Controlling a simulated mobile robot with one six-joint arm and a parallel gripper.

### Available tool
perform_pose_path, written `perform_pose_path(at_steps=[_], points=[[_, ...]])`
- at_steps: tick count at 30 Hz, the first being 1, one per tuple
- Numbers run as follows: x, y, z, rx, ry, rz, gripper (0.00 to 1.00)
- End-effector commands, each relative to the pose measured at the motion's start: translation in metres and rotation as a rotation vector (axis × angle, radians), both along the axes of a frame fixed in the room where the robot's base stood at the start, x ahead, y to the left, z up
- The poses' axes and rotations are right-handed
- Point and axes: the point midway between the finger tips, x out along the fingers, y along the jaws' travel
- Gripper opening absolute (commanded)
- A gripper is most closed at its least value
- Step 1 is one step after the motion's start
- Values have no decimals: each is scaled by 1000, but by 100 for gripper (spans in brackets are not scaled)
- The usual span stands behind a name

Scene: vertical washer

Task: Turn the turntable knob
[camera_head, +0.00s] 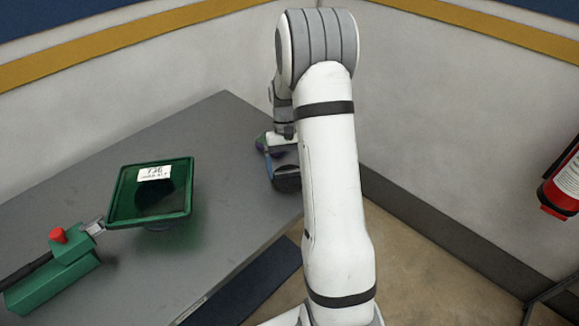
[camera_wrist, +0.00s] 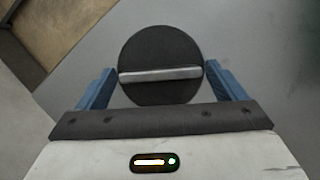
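The knob (camera_wrist: 160,50) is a dark round disc with a silver bar (camera_wrist: 160,75) across its face, seen in the wrist view. The bar runs nearly level, from one side of the disc to the other. My gripper (camera_wrist: 158,74) is open, with one blue finger at each side of the knob's lower half. The fingertips are very close to the ends of the bar; I cannot tell whether they touch. In the head view, a dark rounded shape (camera_head: 287,180), which seems to be the knob, shows beside the blue finger, partly hidden by my arm.
A green square tray (camera_head: 118,196) with a white label stands on the grey table (camera_head: 215,130). A green box (camera_head: 50,285) with a red button is at the table's left. Walls stand behind the table. A red fire extinguisher (camera_head: 567,182) is at the far right.

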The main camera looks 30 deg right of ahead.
Motion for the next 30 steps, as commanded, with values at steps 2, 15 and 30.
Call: perform_pose_path(at_steps=[2, 15, 30], points=[[0, 0, 0, 0, 1, 0, 97], [7, -2, 16, -1, -2, -1, 100], [29, -8, 72, 1, 2, 0, 100]])
